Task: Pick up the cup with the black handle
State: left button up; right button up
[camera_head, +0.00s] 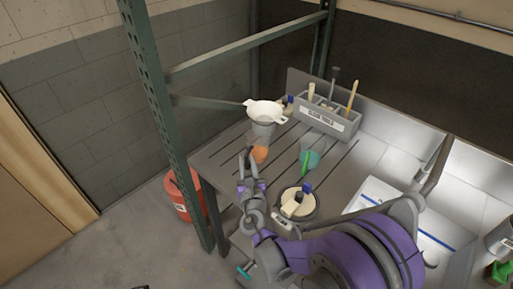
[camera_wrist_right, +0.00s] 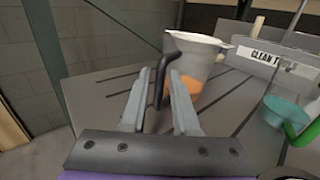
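The cup with the black handle is a grey, see-through cup (camera_wrist_right: 203,62) with orange at its bottom. It stands on the slatted table, and its black handle (camera_wrist_right: 167,72) faces my right gripper. In the head view the cup (camera_head: 262,131) stands at the table's left part. My right gripper (camera_wrist_right: 158,78) is open, with the handle between its two fingers and a gap still showing. In the head view the right gripper (camera_head: 247,165) is close in front of the cup. My left gripper is not in view.
A white strainer-like piece (camera_head: 266,110) shows at the cup's top. A teal cup with a green handle (camera_head: 309,159), a dark round container (camera_head: 311,207) and a grey tool caddy (camera_head: 328,121) stand to the right. A green rack post (camera_head: 165,125) rises at left, beside a red bucket (camera_head: 184,197).

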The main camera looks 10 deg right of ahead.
jog(key=shift+w+d, duration=0.1)
jog(key=shift+w, duration=0.65)
grip_shut()
dwell(0.9)
